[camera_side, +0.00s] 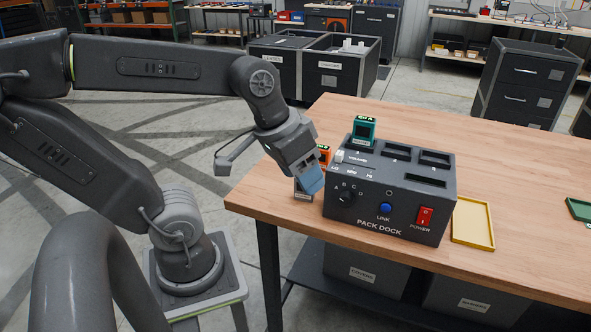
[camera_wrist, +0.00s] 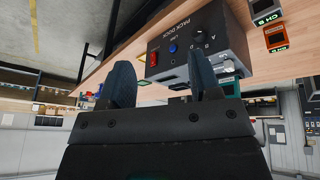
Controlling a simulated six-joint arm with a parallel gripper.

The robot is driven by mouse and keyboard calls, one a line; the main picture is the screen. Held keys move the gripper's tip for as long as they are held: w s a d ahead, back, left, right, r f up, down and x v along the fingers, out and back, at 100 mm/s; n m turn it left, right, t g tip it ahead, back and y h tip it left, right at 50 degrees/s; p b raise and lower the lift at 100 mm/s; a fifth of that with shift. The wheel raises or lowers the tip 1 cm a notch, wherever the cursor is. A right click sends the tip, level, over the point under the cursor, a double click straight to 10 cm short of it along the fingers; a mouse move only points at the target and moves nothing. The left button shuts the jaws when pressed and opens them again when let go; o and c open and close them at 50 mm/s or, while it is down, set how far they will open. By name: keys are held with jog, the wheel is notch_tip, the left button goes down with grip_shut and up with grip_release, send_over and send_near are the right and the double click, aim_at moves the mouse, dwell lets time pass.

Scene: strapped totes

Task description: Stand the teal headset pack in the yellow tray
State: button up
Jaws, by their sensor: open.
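The teal headset pack (camera_side: 363,130) stands upright at the back left of the black pack dock (camera_side: 390,190), seated in a top slot. The yellow tray (camera_side: 473,222) lies flat on the table just right of the dock and looks empty. My gripper (camera_side: 313,178) is at the dock's left end, tilted down, below and left of the teal pack and apart from it. In the wrist view, my gripper's fingers (camera_wrist: 165,82) are spread with nothing between them, and the dock (camera_wrist: 185,50) shows beyond them.
An orange pack (camera_side: 323,153) is behind my gripper, partly hidden; it also shows in the wrist view (camera_wrist: 276,38). The dock's other top slots look empty. A green tray (camera_side: 579,208) is at the right edge. The table (camera_side: 520,165) is clear between the trays and behind.

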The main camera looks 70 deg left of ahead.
jog(key=shift+s+r+m+t, duration=0.15)
jog(key=shift+s+m+t, duration=0.25)
jog(key=shift+m, duration=0.2)
jog(key=shift+o, duration=0.8)
jog(key=shift+m+y, duration=0.3)
jog(key=o, duration=0.4)
jog(key=shift+s, duration=0.1)
jog(key=n+t+y, duration=0.3)
jog(key=n+y, duration=0.6)
send_near(365, 120)
jog(key=x, duration=0.2)
jog(key=s+x, duration=0.1)
jog(key=x, duration=0.2)
jog(key=shift+w+a+f, duration=0.1)
jog(key=shift+a+f, duration=0.15)
jog(key=shift+a, duration=0.05)
jog(key=shift+w+d+r+x, duration=0.1)
jog(key=shift+w+x, duration=0.05)
jog(key=shift+x, duration=0.8)
jog(key=shift+w+d+r+x, duration=0.1)
jog(key=shift+w+x, duration=0.05)
jog(key=shift+x, duration=0.75)
jog(key=shift+w+d+r+x, duration=0.1)
jog(key=shift+w+x, duration=0.05)
jog(key=shift+x, duration=0.8)
